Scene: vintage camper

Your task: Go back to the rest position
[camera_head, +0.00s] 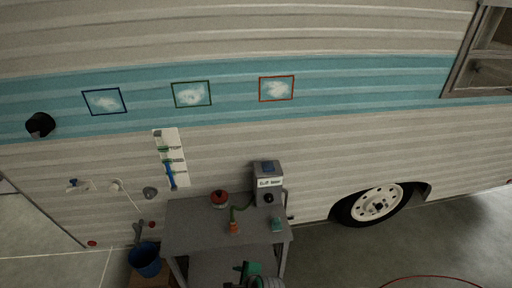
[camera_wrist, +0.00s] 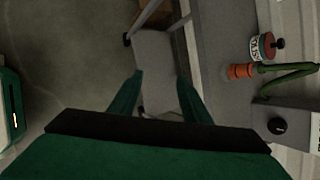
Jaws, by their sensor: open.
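My gripper (camera_head: 248,271) shows green at the bottom edge of the head view, in front of the grey table (camera_head: 190,238). In the wrist view its two green fingers (camera_wrist: 160,82) stand apart with nothing held between them. A grey panel low by the table shows in the gap behind them. The fingers look clear of the things on the table top, which lie to the right in the wrist view.
On the table are a red-topped can (camera_head: 219,198), an orange-ended green hose (camera_head: 234,227), a grey machine (camera_head: 268,184) and a small teal item (camera_head: 277,225). A blue bucket (camera_head: 145,259) stands left. The camper wall is behind; open floor (camera_head: 345,262) lies right.

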